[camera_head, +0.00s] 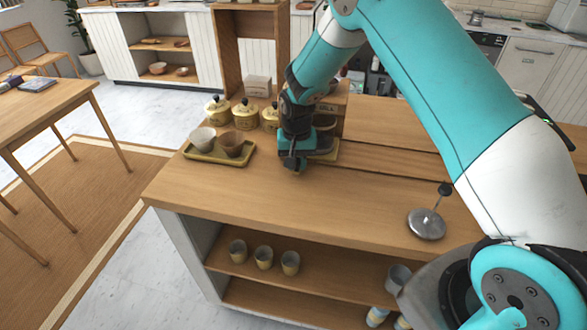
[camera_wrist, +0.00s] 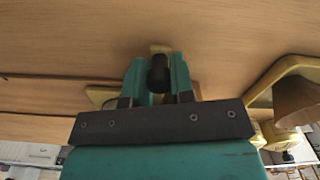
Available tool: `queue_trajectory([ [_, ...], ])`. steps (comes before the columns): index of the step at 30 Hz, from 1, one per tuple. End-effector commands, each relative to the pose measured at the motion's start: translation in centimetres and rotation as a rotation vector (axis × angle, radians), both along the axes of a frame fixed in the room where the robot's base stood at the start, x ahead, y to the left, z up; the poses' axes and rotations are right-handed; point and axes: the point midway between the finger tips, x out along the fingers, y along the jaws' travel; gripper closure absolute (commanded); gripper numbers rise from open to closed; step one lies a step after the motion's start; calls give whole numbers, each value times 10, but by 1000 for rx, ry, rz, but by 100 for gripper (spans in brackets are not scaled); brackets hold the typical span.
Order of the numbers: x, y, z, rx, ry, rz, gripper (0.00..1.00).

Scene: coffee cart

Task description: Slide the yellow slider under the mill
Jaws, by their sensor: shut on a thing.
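My gripper (camera_head: 293,164) is low over the counter, pointing down, with its fingers closed around a dark knob (camera_wrist: 158,74) in the wrist view. Yellow parts of the slider show beyond the fingertips (camera_wrist: 160,48) and to the left of the fingers (camera_wrist: 101,95). In the head view a yellow edge of the slider (camera_head: 327,154) shows just right of my gripper, at counter level. The mill (camera_head: 328,108) appears to be the wooden piece behind my gripper. My arm hides much of it, so I cannot tell how far under it the slider sits.
A yellow tray (camera_head: 198,153) with a white cup (camera_head: 203,138) and a brown cup (camera_head: 231,143) stands left of my gripper. Several yellow lidded pots (camera_head: 245,114) stand behind. A metal tamper-like tool (camera_head: 427,223) is at the right. The front counter (camera_head: 270,205) is clear.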

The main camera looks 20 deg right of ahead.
Motion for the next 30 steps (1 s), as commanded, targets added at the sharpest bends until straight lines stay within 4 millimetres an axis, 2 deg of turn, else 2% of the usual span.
queue_trajectory([
  [13, 4, 1, 1, 3, -2, -4, 100],
  [14, 4, 1, 1, 3, -3, -4, 75],
  [17, 4, 1, 1, 3, -3, -3, 52],
  [30, 2, -2, 0, 0, 0, -8, 52],
])
